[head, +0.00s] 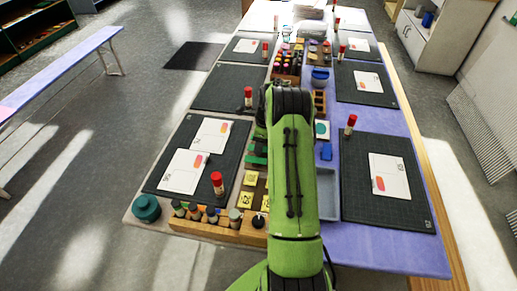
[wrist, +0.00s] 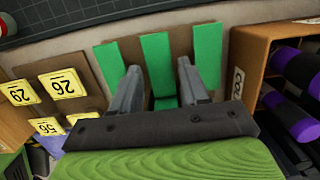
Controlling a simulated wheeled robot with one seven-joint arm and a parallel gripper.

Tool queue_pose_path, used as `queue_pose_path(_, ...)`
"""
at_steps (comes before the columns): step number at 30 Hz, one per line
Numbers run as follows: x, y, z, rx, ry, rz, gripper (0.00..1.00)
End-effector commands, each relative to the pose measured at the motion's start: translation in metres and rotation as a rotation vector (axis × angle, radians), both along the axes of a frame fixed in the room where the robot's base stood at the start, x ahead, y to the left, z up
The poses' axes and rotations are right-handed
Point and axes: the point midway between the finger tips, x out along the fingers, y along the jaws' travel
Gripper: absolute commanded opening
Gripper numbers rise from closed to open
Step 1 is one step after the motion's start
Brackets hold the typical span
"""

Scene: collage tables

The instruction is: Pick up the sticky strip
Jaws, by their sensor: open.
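Three green sticky strips lie side by side on a brown board in the wrist view: a left strip (wrist: 108,62), a middle strip (wrist: 156,58) and a right strip (wrist: 207,58). Part of this green group (head: 256,160) shows left of my arm in the head view. My gripper (wrist: 158,68) is open and empty, its fingers on either side of the middle strip in the picture. I cannot tell how high the fingertips are above the board. My arm hides the gripper in the head view.
Yellow number tags (wrist: 62,84) lie left of the strips. A wooden box (wrist: 250,52) with purple and black cylinders stands close on the right. In the head view, a dark cutting mat (head: 168,150) with cards and a red-capped glue stick (head: 217,184) lie to the left.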

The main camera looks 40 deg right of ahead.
Motion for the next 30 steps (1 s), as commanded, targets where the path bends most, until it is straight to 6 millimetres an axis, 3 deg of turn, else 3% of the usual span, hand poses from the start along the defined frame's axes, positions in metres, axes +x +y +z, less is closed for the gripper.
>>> queue_pose_path(14, -0.0003, -0.0001, -0.0043, 0.001, 0.001, 0.0, 0.45)
queue_pose_path(19, -0.0003, -0.0001, -0.0042, 0.001, 0.001, 0.0, 0.2)
queue_pose_path(30, 0.0, -0.0003, -0.0012, -0.001, -0.001, 0.0, 0.2)
